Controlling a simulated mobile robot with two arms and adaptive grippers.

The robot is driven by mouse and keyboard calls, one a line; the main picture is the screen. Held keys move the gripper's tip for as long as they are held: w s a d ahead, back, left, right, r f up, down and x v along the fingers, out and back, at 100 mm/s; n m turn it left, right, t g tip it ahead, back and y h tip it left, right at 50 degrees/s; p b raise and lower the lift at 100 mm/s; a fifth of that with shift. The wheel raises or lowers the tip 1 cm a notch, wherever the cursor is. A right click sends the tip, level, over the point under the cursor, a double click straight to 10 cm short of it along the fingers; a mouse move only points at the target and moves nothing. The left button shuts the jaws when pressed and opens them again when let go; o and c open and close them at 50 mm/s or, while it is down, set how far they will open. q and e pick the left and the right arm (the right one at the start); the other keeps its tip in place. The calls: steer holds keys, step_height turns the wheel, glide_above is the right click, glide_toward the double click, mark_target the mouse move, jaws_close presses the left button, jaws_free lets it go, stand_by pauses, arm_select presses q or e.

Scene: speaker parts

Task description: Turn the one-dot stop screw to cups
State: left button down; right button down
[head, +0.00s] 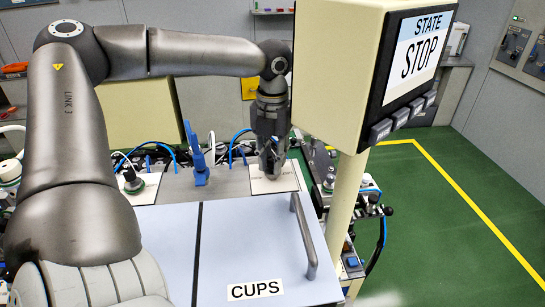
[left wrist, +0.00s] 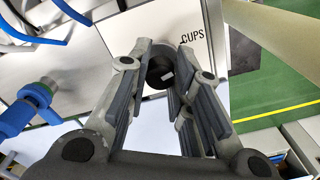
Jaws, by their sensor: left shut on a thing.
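My left gripper (head: 270,172) reaches down from above onto a white plate (head: 285,182) behind the pale blue cover. In the left wrist view its fingers (left wrist: 162,75) are shut on a black knob, the stop screw (left wrist: 158,70), which has a short light mark on top. I cannot see a dot marking. My right gripper is not in view.
A cream display box (head: 338,60) on a post stands close to the right of my left gripper; its screen reads STATE STOP. The pale cover (head: 240,225), labelled CUPS, has a grey handle (head: 303,235). A blue clamp-like part (head: 196,160) stands left of the gripper.

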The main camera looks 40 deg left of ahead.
mark_target(272, 159)
arm_select(q)
steer(key=shift+w+r+m, duration=0.15)
steer(key=shift+m, duration=0.35)
steer(key=c, duration=1.5)
jaws_free()
steer(key=shift+o, duration=1.2)
step_height(272, 159, up, 12)
